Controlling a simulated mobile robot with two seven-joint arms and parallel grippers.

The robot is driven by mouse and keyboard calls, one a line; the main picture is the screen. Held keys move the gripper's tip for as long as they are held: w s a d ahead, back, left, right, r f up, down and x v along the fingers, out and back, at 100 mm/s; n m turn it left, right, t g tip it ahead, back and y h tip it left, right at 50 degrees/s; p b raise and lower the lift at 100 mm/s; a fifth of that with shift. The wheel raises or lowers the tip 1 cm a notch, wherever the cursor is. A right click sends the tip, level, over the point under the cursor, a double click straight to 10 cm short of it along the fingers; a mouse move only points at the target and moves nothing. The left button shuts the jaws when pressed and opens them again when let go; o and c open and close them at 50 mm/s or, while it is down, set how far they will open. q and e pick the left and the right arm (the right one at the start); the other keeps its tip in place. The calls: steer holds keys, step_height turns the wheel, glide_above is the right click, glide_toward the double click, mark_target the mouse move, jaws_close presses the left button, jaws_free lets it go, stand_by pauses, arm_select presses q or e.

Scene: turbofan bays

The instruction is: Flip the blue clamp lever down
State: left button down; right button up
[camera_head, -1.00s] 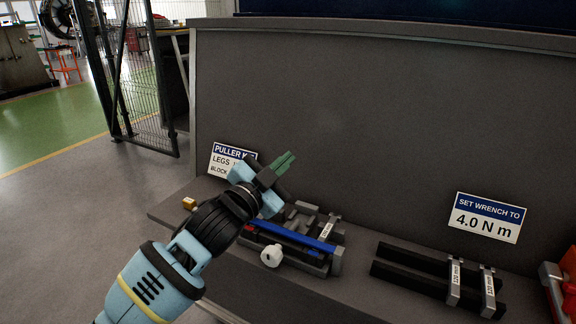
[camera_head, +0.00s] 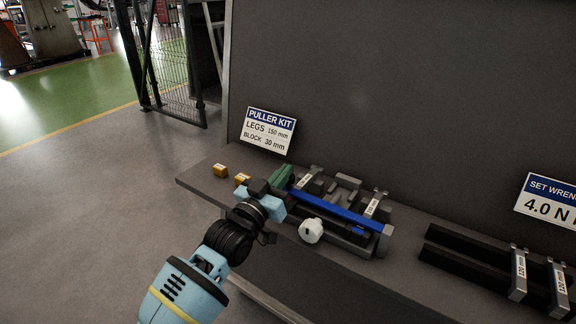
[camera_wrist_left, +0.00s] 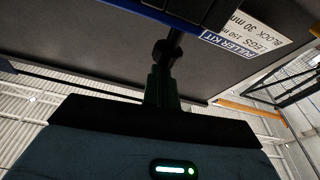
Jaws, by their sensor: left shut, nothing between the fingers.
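The blue clamp lever (camera_head: 338,210) is a long blue bar lying across the grey puller fixture (camera_head: 385,241) on the bench, sloping down to the right in the head view. My left gripper (camera_head: 282,176) has green fingers, shut and empty, beside the left end of the lever. I cannot tell whether they touch the lever. In the left wrist view the shut fingers (camera_wrist_left: 164,87) point at a dark rounded part, with a blue strip at the top edge. A white knob (camera_head: 311,231) sits at the fixture's front. My right gripper is not in view.
The PULLER KIT sign (camera_head: 268,131) stands behind the fixture against the grey back panel (camera_head: 400,100). Small orange blocks (camera_head: 220,170) lie at the bench's left end. Two dark bars with 120 mm tags (camera_head: 470,256) lie to the right. The bench front is clear.

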arm_select(q)
steer(key=shift+a+f+n, duration=0.15)
steer(key=shift+f+n, duration=0.35)
steer(key=shift+f, duration=0.5)
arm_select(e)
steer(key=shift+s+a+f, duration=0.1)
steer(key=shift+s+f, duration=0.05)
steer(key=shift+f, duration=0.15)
arm_select(q)
steer(key=shift+f, duration=0.25)
step_height(320, 180, up, 7)
steer(key=p, duration=0.3)
steer(key=f+v, duration=0.1)
steer(key=v, duration=0.8)
steer(key=shift+a+f+b, duration=0.3)
steer(key=shift+b, duration=0.15)
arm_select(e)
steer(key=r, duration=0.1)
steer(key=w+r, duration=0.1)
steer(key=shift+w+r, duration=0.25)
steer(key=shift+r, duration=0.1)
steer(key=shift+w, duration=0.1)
